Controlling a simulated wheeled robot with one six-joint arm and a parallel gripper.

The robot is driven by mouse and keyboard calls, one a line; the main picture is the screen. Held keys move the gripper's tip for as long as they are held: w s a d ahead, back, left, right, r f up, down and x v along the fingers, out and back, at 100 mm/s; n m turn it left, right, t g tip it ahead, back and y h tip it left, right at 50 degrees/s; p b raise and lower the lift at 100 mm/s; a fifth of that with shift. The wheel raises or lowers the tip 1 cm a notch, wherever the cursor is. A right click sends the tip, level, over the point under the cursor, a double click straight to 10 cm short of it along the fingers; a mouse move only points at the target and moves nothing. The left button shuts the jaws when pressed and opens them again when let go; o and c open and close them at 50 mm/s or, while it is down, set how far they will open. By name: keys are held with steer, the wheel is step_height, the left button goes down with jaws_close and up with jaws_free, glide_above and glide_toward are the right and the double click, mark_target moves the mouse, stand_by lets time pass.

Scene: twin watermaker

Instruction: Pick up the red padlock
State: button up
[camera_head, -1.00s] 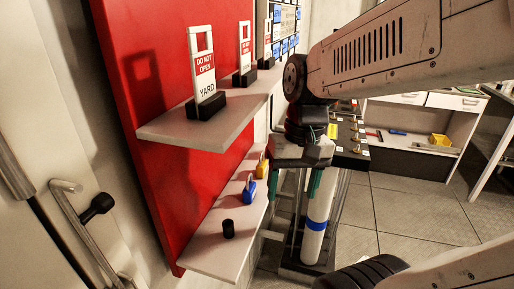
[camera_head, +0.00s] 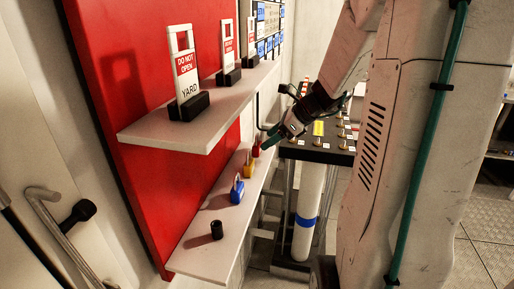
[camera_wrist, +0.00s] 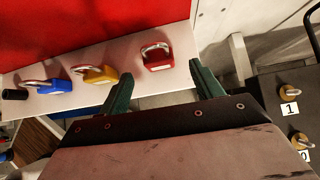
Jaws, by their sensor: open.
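The red padlock (camera_wrist: 158,60) sits on the lower white shelf with its shackle up. In the wrist view it is ahead of my gripper (camera_wrist: 160,88), roughly between the lines of the two green fingers and beyond their tips. The fingers are apart with nothing between them. In the head view the red padlock (camera_head: 256,148) is the farthest in the row, and my gripper (camera_head: 272,137) is right beside it, partly overlapping it in the picture. Whether they touch cannot be told.
On the same shelf (camera_head: 205,262) stand a yellow padlock (camera_head: 248,165), a blue padlock (camera_head: 237,190) and a black cylinder (camera_head: 216,229). An upper shelf (camera_head: 150,135) with tag stands (camera_head: 187,75) hangs above. A dark panel with brass valves (camera_wrist: 288,92) is at right.

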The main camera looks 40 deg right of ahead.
mark_target(258, 143)
steer(key=x, duration=0.6)
steer(key=shift+w+a+r, duration=0.15)
steer(key=shift+w+r, duration=0.05)
steer(key=shift+r, duration=0.1)
steer(key=c, duration=1.2)
steer(key=shift+r, duration=0.2)
steer(key=shift+r, duration=0.6)
step_height(258, 143, up, 2)
steer(key=shift+s+r, duration=0.15)
steer(key=shift+r, duration=0.05)
steer(key=s+a, duration=0.1)
steer(key=s, duration=0.4)
steer(key=s+a, duration=0.2)
steer(key=s, duration=0.3)
steer(key=s+a+r, duration=0.1)
steer(key=s, duration=0.4)
steer(key=shift+s+a, duration=0.1)
steer(key=shift+a, duration=0.1)
